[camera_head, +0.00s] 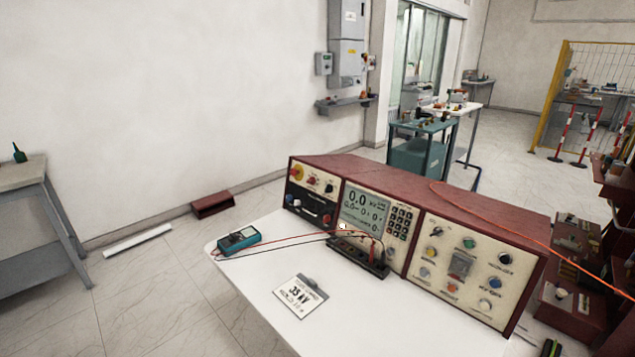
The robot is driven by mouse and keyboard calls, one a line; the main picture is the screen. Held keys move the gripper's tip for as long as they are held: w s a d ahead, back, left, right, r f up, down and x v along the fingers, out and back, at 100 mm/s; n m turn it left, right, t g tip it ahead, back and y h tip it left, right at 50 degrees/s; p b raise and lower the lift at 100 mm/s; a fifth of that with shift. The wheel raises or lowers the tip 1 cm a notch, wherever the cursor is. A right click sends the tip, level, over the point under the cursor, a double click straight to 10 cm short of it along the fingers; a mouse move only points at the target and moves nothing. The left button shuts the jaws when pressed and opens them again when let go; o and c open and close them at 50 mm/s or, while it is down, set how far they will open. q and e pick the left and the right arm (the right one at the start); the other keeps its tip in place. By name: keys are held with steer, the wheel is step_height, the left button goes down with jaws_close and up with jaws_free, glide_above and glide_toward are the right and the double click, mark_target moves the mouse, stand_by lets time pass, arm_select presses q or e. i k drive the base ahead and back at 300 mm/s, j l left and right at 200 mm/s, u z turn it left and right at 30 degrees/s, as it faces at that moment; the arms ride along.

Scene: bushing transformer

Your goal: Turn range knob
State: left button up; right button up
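A dark red test console (375,172) stands on a white table (222,287), its front facing the camera. Its left panel (309,207) has a red and yellow knob (297,173) and several small dark knobs. The middle has a lit display (364,212) and a keypad (402,222). The right panel (462,290) carries several coloured knobs and buttons. The labels are too small to read, so I cannot tell which is the range knob. A teal multimeter (239,240) lies left of the console. Neither of my grippers is in view.
Red and black leads run from the multimeter to a dark terminal block (357,256) before the console. An orange cable (490,217) crosses the console top.

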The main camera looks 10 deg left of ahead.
mark_target(328, 189)
steer(key=i+j+z, duration=0.3)
steer(key=j, duration=0.75)
steer(key=i+j+z, duration=0.25)
steer(key=j, duration=0.8)
steer(key=i+j+z, duration=0.3)
steer(key=j, duration=0.85)
steer(key=j+z, duration=0.25)
steer(key=j, duration=0.9)
steer(key=k, duration=0.05)
